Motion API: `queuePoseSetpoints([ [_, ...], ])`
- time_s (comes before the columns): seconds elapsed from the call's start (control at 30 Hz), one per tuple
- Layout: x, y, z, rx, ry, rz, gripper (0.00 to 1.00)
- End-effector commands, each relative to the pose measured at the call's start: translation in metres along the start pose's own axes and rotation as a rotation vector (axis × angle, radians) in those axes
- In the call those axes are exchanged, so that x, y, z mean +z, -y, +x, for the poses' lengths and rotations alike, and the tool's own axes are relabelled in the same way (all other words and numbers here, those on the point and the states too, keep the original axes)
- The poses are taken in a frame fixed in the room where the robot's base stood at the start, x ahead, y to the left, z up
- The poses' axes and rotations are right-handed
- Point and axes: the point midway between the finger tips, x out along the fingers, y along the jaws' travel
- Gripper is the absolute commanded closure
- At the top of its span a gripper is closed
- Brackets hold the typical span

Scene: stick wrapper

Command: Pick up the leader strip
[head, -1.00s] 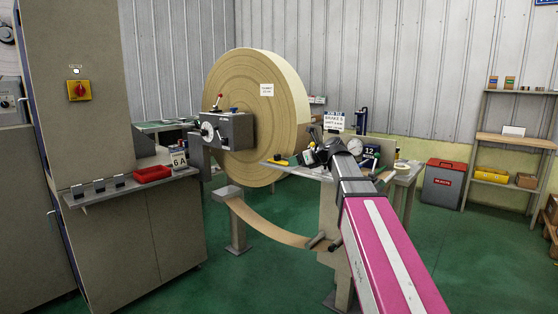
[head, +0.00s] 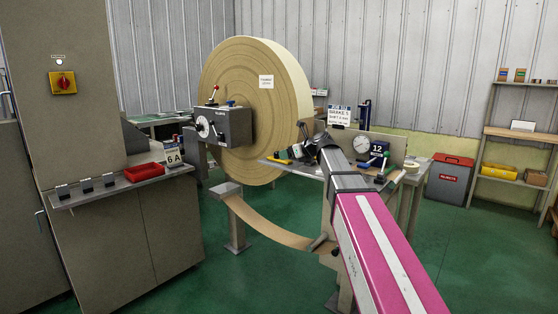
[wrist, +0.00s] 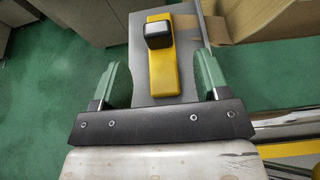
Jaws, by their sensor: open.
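A tan strip (head: 268,232) hangs in a shallow curve below the big tan roll (head: 245,105), from a grey post on the left to a roller by the bench on the right. It looks like the leader strip. My gripper (wrist: 162,72) is open, its two green fingers apart with nothing held. In the head view my arm hides the fingers.
The bench (head: 298,170) carries a gauge, a blue box marked 12 and small tools. A grey machine cabinet with a red tray (head: 144,173) stands at left. A red-lidded bin (head: 450,181) and shelves stand at right. Green floor is open in the middle.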

Motion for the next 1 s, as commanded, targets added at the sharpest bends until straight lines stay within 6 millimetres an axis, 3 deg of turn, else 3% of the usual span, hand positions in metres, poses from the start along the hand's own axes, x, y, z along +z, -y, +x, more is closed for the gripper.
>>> queuePoseSetpoints([
  [0.4, 0.0, 0.001, 0.05, 0.002, -0.001, 0.0, 0.32],
  [0.67, 0.0, 0.0, 0.053, 0.0, 0.0, 0.0, 0.32],
  [0.83, 0.0, 0.0, 0.053, 0.0, 0.0, 0.0, 0.84],
  [1.0, 0.0, 0.0, 0.052, 0.0, 0.0, 0.0, 0.86],
])
